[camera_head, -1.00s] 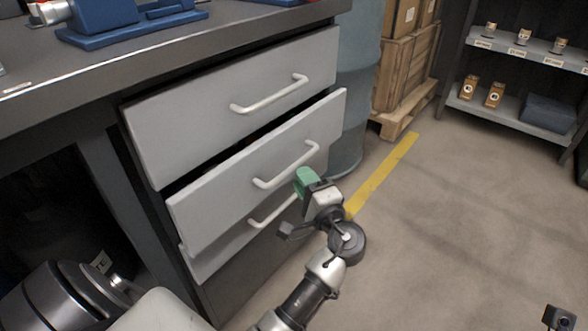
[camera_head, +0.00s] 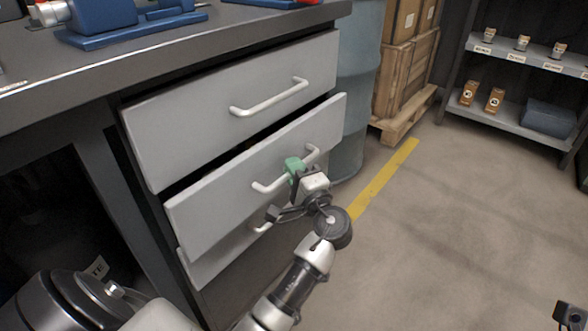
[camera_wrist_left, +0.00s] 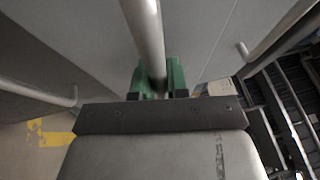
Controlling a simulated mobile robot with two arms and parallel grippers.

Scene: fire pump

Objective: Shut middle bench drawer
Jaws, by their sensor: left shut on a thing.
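The middle bench drawer (camera_head: 222,196) is grey with a white bar handle (camera_head: 266,187), and its front stands out from the bench. My left gripper (camera_head: 295,167) has green fingertips and is shut on the middle drawer's handle, near the middle of the bar. In the left wrist view the handle bar (camera_wrist_left: 144,35) runs between the green fingers (camera_wrist_left: 160,78). The right gripper is not clearly in view; only a small dark part shows at the lower right corner of the head view.
The top drawer (camera_head: 200,125) is above, and the bottom drawer (camera_head: 205,262) is below, partly hidden by my arm. A blue-grey barrel (camera_head: 358,90) stands just right of the drawers. A wooden pallet (camera_head: 405,118) and shelf (camera_head: 520,110) are farther back. Open floor lies to the right.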

